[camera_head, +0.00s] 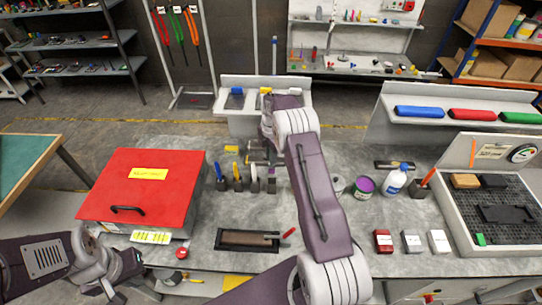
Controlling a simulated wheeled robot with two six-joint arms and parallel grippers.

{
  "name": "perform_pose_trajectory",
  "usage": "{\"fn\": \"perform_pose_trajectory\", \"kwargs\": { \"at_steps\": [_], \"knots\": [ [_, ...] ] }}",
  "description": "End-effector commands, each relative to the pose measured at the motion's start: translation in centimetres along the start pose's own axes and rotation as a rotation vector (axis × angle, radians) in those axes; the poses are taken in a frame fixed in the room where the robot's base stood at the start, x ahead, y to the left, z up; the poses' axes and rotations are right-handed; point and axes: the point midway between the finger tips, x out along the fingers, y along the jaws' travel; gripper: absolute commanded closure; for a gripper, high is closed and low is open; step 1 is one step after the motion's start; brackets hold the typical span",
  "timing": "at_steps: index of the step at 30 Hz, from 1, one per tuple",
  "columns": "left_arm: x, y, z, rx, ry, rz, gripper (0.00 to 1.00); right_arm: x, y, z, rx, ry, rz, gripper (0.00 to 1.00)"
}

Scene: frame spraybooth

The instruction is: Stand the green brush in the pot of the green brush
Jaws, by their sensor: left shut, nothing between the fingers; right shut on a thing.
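My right arm reaches over the bench from the front, and its gripper (258,154) points down just behind a row of small dark pots. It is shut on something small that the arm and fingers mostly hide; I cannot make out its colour. A blue-handled brush (220,171) stands in the leftmost pot (221,185), and a yellow-handled one (236,170) in the pot beside it (238,185). Two more pots (254,185) (271,185) stand to the right. No green brush is clearly visible. My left gripper (132,262) is shut and empty at the bench's front left.
A red lidded box (146,187) fills the bench's left. A black tray (247,240) lies in front of the pots. A purple-labelled tin (363,187), a white bottle (394,180) and a mesh-floored case (500,210) stand at right. Bare bench lies between pots and tray.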

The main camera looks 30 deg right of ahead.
Motion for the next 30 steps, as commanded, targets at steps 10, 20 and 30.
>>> {"fn": "perform_pose_trajectory", "kwargs": {
  "at_steps": [10, 20, 30],
  "knots": [
    [2.8, -0.1, 0.3, 0.000, 0.000, 0.000, 1.00, 3.9, 0.0, 0.0, 0.000, 0.001, -0.001, 1.00],
    [4.9, -0.1, 0.5, 0.000, 0.000, 0.000, 1.00, 7.0, 0.0, 0.0, 0.000, 0.000, -0.001, 1.00],
    [6.2, -0.1, 0.7, 0.000, 0.000, 0.000, 1.00, 9.2, 0.0, 0.0, 0.000, 0.000, 0.000, 1.00]
  ]
}}
